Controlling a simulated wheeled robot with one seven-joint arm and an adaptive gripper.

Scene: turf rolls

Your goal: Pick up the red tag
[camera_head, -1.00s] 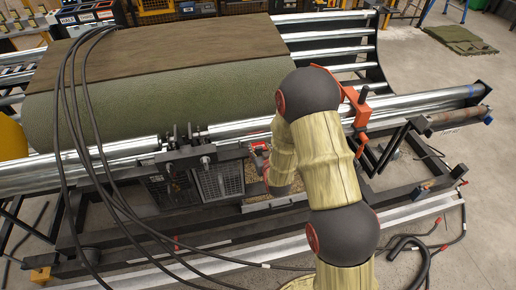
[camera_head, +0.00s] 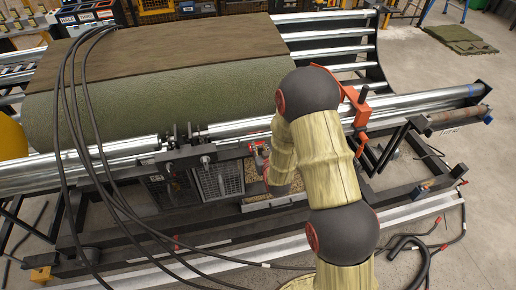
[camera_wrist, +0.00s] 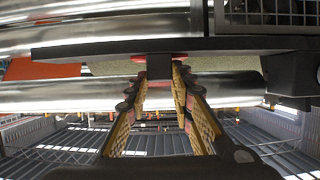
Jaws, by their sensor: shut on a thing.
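The red tag (camera_wrist: 137,57) shows in the wrist view as a thin red edge behind a dark square block at my fingertips, beside a dark bar of the machine. My gripper (camera_wrist: 164,68) has its two yellow-padded fingers closed in on this dark block and red piece. Most of the tag's face is hidden. In the head view a small red patch (camera_head: 262,147) shows just left of my arm, below the metal roller; my gripper is mostly hidden there behind my arm.
A big green turf roll (camera_head: 165,100) lies on the roller machine. Black cables (camera_head: 75,130) hang over its left side. An orange-red bracket (camera_head: 360,108) stands just right of my arm. Mesh boxes (camera_head: 218,180) sit under the front roller. Loose hoses lie on the floor.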

